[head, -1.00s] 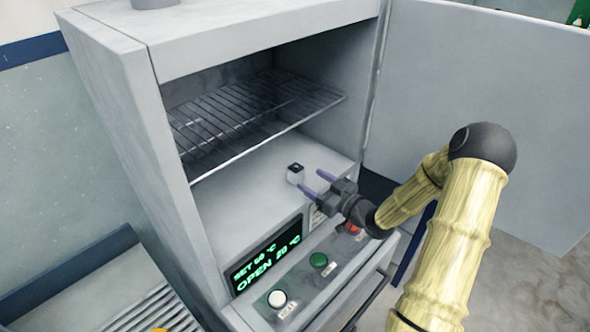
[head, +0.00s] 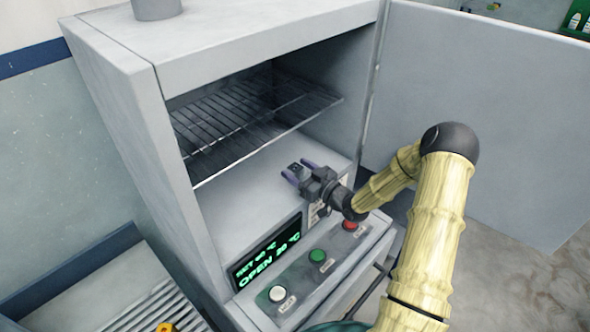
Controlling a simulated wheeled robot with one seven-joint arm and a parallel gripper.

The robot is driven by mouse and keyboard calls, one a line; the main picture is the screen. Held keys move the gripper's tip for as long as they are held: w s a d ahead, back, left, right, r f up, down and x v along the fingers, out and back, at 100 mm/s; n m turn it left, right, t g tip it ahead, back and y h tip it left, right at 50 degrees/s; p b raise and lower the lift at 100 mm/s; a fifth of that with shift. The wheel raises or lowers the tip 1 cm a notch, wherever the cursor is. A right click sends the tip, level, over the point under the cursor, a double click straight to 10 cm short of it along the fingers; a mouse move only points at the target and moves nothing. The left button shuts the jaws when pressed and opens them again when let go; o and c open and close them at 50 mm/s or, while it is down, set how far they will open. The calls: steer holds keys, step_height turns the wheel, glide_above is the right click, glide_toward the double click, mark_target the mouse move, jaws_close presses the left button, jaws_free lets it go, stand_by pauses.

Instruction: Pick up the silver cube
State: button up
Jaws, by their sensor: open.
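The silver cube (head: 294,168), small with a dark top, sits on the floor of the open oven, below the wire shelf. In the head view it shows only as a small patch between the fingertips, and the rest is hidden by them.
The wire shelf (head: 255,120) spans the chamber above my gripper. The oven door (head: 480,110) stands open at the right. A control panel with buttons (head: 318,256) juts out below the opening. The oven floor left of the cube is clear.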

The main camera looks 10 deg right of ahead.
mark_target(300, 170)
steer(key=shift+c, duration=0.2)
stand_by(0.3)
jaws_close()
steer(key=shift+r, duration=0.2)
step_height(300, 170, up, 10)
steer(key=b, duration=0.3)
steer(key=shift+f, duration=0.15)
steer(key=shift+d, duration=0.1)
stand_by(0.6)
